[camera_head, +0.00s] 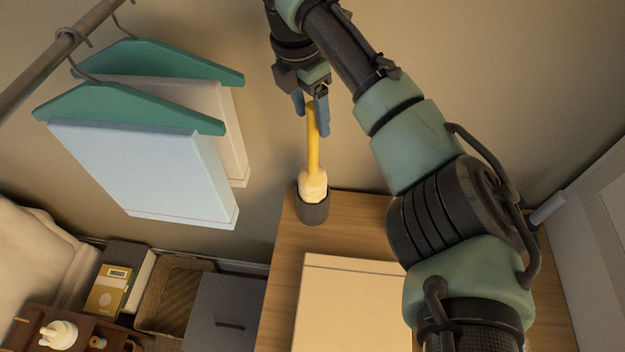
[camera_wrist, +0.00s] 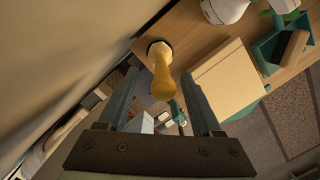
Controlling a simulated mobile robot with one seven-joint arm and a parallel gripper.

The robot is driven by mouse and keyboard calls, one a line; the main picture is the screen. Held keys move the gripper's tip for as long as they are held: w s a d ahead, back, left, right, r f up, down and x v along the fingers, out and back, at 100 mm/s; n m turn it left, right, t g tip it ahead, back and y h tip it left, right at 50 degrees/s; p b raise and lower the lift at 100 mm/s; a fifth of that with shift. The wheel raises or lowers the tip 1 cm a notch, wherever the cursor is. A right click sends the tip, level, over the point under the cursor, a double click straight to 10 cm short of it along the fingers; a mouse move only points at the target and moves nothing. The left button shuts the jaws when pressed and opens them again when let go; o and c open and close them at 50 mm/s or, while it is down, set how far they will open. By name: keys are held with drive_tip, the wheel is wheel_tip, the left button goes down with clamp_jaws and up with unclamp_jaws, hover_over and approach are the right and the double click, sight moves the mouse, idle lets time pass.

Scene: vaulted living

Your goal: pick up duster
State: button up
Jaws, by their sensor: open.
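The duster (camera_head: 313,148) has a yellow handle and a pale fluffy head. It stands nearly upright, head down, in a dark cup (camera_head: 312,212) at the back corner of a wooden tabletop. My gripper (camera_head: 311,114) is above the cup with its blue fingers pointing down around the top of the handle. The fingers are apart. In the wrist view, the yellow handle end (camera_wrist: 163,88) shows between the two fingers, with a gap on each side. The cup's dark rim also shows there beyond it.
A cream box (camera_head: 352,305) stands on the wooden tabletop (camera_head: 283,250) in front of the cup. Teal hangers with pale garments (camera_head: 150,175) hang from a rail at left. The wrist view shows a white pot (camera_wrist: 224,10) and a teal caddy (camera_wrist: 272,48) farther along the tabletop.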

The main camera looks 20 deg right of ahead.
sight(315, 133)
drive_tip(key=shift+s+f+p, duration=0.1)
drive_tip(key=shift+f+p, duration=0.1)
drive_tip(key=shift+p, duration=0.1)
drive_tip(key=f, duration=0.1)
drive_tip(key=f+p, duration=0.1)
drive_tip(key=f, duration=0.2)
drive_tip(key=shift+d+f+p, duration=0.35)
drive_tip(key=shift+p, duration=0.05)
clamp_jaws()
